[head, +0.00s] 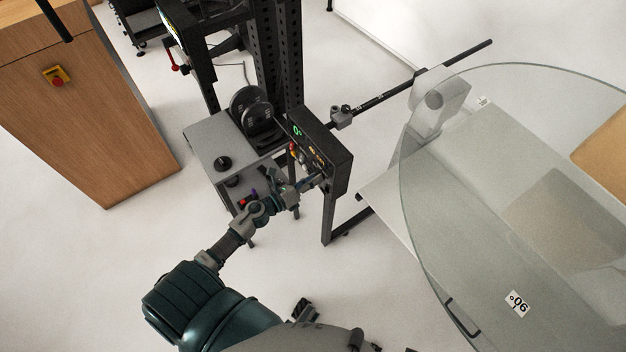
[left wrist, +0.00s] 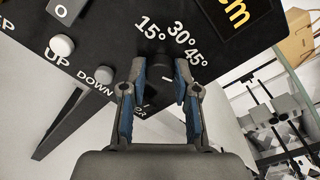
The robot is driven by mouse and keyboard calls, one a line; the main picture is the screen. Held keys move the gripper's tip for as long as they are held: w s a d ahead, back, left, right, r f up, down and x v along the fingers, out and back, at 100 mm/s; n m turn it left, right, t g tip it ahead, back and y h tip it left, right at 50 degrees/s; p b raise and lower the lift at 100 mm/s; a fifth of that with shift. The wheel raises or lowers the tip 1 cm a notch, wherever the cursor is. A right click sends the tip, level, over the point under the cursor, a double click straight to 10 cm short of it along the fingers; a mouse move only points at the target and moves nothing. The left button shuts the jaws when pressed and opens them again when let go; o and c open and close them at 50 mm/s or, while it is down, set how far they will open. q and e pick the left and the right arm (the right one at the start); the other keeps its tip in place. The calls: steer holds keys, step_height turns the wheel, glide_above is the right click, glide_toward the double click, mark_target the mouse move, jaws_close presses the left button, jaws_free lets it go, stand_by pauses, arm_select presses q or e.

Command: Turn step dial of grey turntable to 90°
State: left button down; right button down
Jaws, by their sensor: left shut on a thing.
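The black control box (head: 337,168) of the turntable stands on a post, with a green readout (head: 296,131) that seems to show 0°. My left gripper (head: 312,183) reaches its front face from the lower left. In the left wrist view my left gripper (left wrist: 162,85) has its blue-padded fingers closed on either side of the dark step dial (left wrist: 166,72). The labels 15°, 30° and 45° (left wrist: 178,33) arc above the dial. The fingers partly hide the dial, and I cannot read its pointer. My right gripper is not in view.
White UP and DOWN buttons (left wrist: 62,45) sit left of the dial. A grey cabinet (head: 214,150) stands behind my left arm, and a wooden block (head: 90,110) at the far left.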

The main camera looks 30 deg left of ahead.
arm_select(q)
steer(key=shift+s+d+f+m+b, duration=0.2)
steer(key=shift+f+m+b, duration=0.2)
steer(key=shift+m, duration=0.5)
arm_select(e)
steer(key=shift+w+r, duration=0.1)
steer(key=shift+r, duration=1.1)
arm_select(q)
steer(key=c, duration=0.9)
jaws_free()
steer(key=shift+w+a, duration=0.1)
steer(key=shift+o, duration=0.2)
steer(key=shift+w+r, duration=0.1)
steer(key=v, duration=1.2)
steer(key=shift+a, duration=0.15)
